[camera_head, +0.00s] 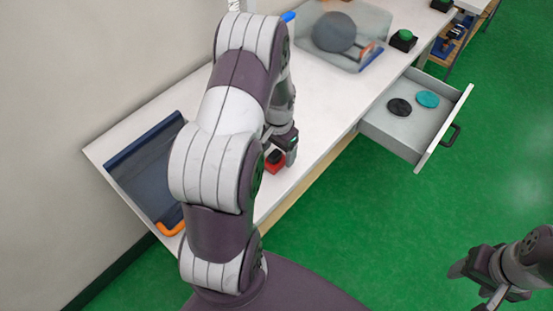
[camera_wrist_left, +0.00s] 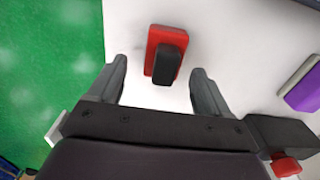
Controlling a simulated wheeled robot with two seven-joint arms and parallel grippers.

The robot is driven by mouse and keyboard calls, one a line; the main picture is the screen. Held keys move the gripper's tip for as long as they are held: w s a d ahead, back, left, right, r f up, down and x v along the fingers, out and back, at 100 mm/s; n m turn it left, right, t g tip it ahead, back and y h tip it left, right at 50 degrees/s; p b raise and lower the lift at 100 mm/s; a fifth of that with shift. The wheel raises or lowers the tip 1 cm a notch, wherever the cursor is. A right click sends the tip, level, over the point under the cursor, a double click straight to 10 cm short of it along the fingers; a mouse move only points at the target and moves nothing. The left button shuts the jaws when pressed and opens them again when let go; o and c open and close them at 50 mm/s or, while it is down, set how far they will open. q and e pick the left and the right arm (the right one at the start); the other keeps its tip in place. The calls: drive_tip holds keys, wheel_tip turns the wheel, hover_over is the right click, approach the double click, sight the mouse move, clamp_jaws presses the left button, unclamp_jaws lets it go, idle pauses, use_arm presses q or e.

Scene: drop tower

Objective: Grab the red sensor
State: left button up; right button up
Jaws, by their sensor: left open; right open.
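The red sensor (camera_head: 274,162), a red block with a black top piece, stands on the white table near its front edge, just under my left gripper (camera_head: 284,148). In the left wrist view the red sensor (camera_wrist_left: 155,40) lies between and slightly beyond the tips of the open left fingers (camera_wrist_left: 158,68), with white table showing on both sides. Neither finger appears to touch it. My left arm hides part of the table in the head view. My right gripper (camera_head: 485,285) is open and empty over the green floor at the lower right.
A dark blue panel with an orange handle (camera_head: 147,170) lies at the table's left end. A clear bin (camera_head: 375,22) holds a grey ball (camera_head: 334,32). A green-topped block (camera_head: 403,40) stands nearby. An open drawer (camera_head: 378,128) with black and teal discs juts over the floor.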

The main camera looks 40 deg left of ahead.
sight(276, 152)
use_arm(q)
drive_tip(key=f, duration=0.3)
drive_tip(key=shift+s+a+f, duration=0.15)
drive_tip(key=shift+a, duration=0.15)
drive_tip(key=shift+d, duration=0.15)
drive_tip(key=c, duration=1.2)
